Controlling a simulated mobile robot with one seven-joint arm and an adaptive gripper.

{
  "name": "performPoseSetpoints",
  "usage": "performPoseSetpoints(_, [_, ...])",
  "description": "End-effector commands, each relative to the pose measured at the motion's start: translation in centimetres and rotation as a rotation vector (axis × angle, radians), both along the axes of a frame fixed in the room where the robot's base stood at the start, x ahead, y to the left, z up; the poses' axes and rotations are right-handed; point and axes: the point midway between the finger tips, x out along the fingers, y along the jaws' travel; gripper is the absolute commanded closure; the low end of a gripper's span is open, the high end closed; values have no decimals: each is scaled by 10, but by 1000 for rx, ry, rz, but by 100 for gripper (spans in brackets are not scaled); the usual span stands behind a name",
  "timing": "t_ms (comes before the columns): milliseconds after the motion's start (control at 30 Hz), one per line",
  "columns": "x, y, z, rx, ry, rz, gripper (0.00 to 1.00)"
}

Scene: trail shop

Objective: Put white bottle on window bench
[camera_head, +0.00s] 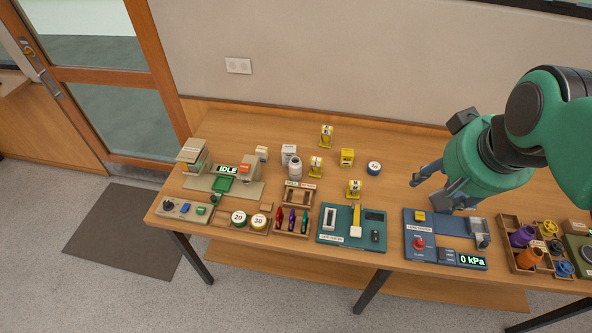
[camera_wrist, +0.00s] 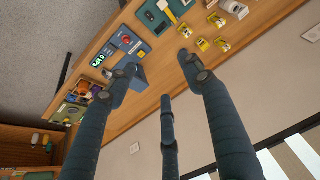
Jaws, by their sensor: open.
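My gripper (camera_head: 436,182) is open and empty, above the right half of the table, well to the right of the bottle. Its spread fingers also show in the wrist view (camera_wrist: 160,78), with nothing between them. I cannot clearly pick out the bottle in the wrist view. No surface is clearly recognisable as the window bench.
Several yellow items and a round tin (camera_head: 374,168) stand near the bottle. A rack of coloured tubes (camera_head: 292,220), a teal tray (camera_head: 340,237) and a blue pressure device (camera_head: 446,238) line the front edge.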

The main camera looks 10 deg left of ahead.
Motion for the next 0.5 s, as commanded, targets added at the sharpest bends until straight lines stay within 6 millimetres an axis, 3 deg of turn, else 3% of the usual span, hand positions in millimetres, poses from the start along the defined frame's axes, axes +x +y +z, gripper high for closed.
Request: performPoseSetpoints(500, [122,56,-12,13,111,35,49])
